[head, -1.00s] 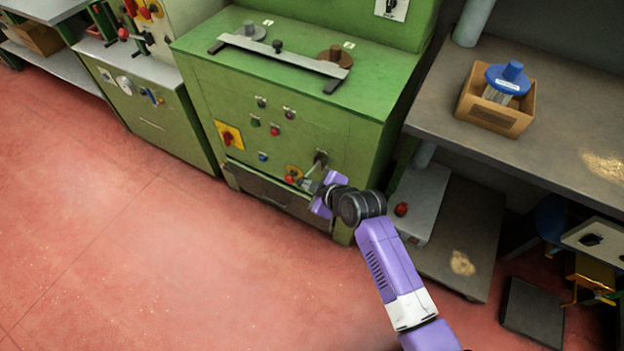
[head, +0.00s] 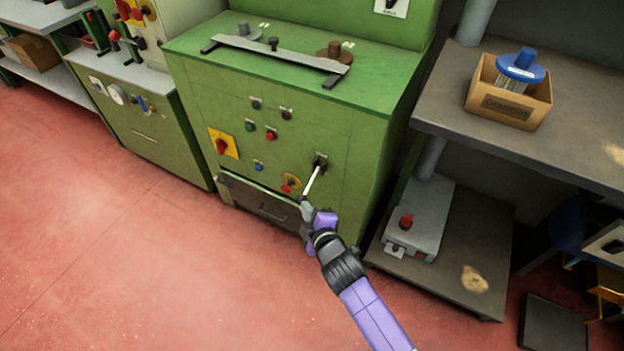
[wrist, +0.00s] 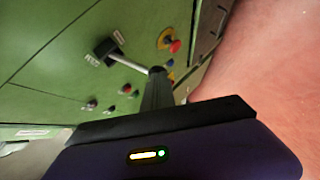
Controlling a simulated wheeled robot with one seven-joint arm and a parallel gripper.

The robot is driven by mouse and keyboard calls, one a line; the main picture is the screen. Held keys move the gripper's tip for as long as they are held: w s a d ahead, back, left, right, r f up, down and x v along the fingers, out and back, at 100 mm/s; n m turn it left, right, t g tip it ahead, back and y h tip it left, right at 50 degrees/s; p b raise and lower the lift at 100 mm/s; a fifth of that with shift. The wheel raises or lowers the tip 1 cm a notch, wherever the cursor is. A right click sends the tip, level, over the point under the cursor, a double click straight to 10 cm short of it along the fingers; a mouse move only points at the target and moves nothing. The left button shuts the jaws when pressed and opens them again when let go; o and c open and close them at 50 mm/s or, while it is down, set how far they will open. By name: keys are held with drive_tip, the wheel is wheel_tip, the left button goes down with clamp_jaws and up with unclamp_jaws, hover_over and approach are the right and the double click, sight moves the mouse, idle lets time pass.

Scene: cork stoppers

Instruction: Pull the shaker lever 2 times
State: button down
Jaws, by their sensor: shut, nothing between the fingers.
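The shaker lever (head: 313,179) is a thin pale rod on a dark pivot block on the front of the green machine (head: 290,120). In the head view it slopes down and to the left from the block. My gripper (head: 305,202) is at the rod's lower end. The wrist view also shows the lever (wrist: 131,63), with its dark knob at the tip of my gripper (wrist: 158,85). My fingers look shut; whether they touch the knob I cannot tell.
A red knob on a yellow plate (head: 224,143), a red button on a yellow disc (head: 289,185) and several small buttons are on the machine front. A grey box with a red button (head: 418,220) sits on a low shelf to the right. The red floor (head: 150,260) in front is clear.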

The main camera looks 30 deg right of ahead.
drive_tip(key=shift+r, duration=0.15)
drive_tip(key=shift+r+p, duration=0.75)
drive_tip(key=shift+p, duration=0.1)
drive_tip(key=shift+d, duration=0.1)
